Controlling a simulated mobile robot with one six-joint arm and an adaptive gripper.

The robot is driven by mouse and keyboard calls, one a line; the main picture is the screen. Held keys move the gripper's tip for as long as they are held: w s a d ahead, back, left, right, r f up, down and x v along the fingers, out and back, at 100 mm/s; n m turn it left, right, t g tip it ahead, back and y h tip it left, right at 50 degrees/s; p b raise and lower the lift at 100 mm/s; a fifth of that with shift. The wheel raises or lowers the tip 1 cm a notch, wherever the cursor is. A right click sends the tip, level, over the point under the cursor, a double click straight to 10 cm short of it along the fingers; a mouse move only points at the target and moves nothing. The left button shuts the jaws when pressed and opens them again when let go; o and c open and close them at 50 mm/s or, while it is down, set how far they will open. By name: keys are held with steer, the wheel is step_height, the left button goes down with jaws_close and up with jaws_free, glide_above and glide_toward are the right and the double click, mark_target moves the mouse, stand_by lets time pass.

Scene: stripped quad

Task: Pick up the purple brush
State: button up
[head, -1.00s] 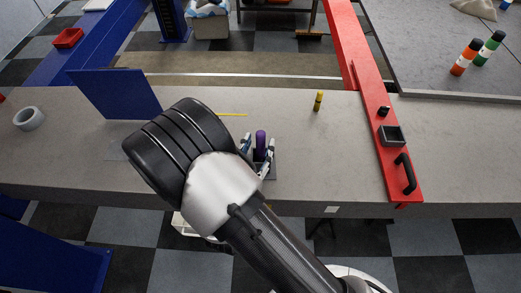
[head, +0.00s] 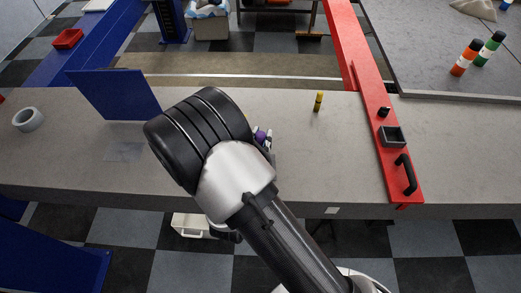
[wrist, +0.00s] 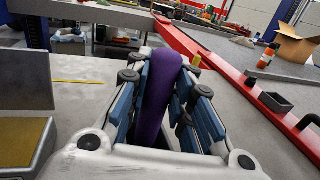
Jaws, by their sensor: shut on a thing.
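The purple brush (wrist: 158,100) stands roughly upright between the blue-padded fingers of my gripper (wrist: 163,92) in the wrist view. My gripper is shut on it. In the head view only a small purple part of the brush (head: 260,136) shows beside my wrist. My arm hides most of the gripper (head: 266,141) there. The brush's lower end is hidden, so I cannot tell whether it touches the bench.
A yellow bottle (head: 318,101) stands on the grey bench (head: 330,150). A red bar (head: 375,105) with a black tray (head: 392,136) and handle (head: 406,174) crosses at the right. A blue panel (head: 115,93) and tape roll (head: 28,119) are at the left. The bench between bottle and bar is clear.

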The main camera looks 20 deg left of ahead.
jaws_close()
steer(key=shift+r, duration=0.1)
step_height(320, 180, up, 20)
steer(key=p, duration=0.5)
stand_by(0.3)
